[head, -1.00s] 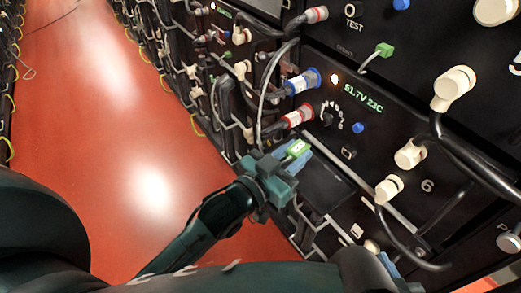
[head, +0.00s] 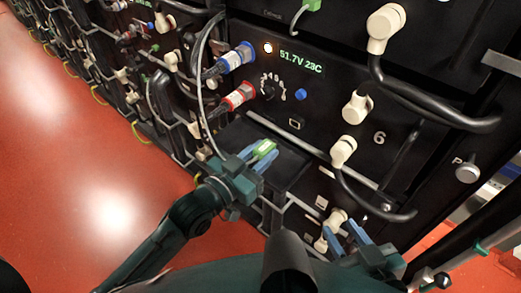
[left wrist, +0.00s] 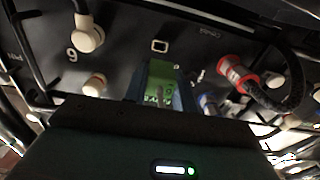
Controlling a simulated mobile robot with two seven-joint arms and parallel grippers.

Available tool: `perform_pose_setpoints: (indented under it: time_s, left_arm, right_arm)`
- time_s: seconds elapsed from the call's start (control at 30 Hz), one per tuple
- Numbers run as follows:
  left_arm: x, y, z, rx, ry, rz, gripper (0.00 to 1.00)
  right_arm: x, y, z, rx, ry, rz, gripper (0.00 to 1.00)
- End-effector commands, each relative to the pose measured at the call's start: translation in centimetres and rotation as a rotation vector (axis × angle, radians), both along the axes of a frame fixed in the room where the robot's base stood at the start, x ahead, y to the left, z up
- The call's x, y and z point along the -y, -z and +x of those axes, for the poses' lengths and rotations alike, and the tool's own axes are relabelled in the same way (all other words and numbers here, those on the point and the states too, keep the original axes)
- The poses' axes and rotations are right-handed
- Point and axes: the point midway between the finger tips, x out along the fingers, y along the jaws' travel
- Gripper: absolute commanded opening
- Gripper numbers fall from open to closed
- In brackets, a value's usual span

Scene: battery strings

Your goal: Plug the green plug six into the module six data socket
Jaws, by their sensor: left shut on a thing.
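The green plug (head: 264,149) is held between the blue fingers of my left gripper (head: 261,156), which is shut on it. The left wrist view shows the plug (left wrist: 158,85) in the fingers, facing the black module panel. The module six data socket (head: 295,124), a small pale-rimmed rectangle, is on the panel up and right of the plug. It also shows in the left wrist view (left wrist: 159,46), above the plug and apart from it. My right gripper (head: 343,231) is open with its blue fingers apart, low at the right.
Red-ringed (head: 239,96) and blue-ringed (head: 237,57) connectors with cables stick out left of the socket. Cream connectors (head: 343,151) with thick black cables stand to its right, near the number 6. A black ledge (head: 290,165) lies below. Red floor (head: 90,170) is open at left.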

Motion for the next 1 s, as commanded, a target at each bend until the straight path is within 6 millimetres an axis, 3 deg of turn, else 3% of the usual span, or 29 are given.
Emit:
perform_pose_setpoints:
  time_s: [0.5,1.0]
  left_arm:
    - [2.8,0.0,3.9,0.000,0.000,-0.001,0.00]
    - [3.4,0.0,4.7,0.000,0.000,0.000,0.00]
  right_arm:
    - [-0.1,0.7,0.0,-0.007,-0.006,-0.011,0.36]
    - [-0.2,0.7,0.1,-0.005,-0.009,-0.014,0.36]
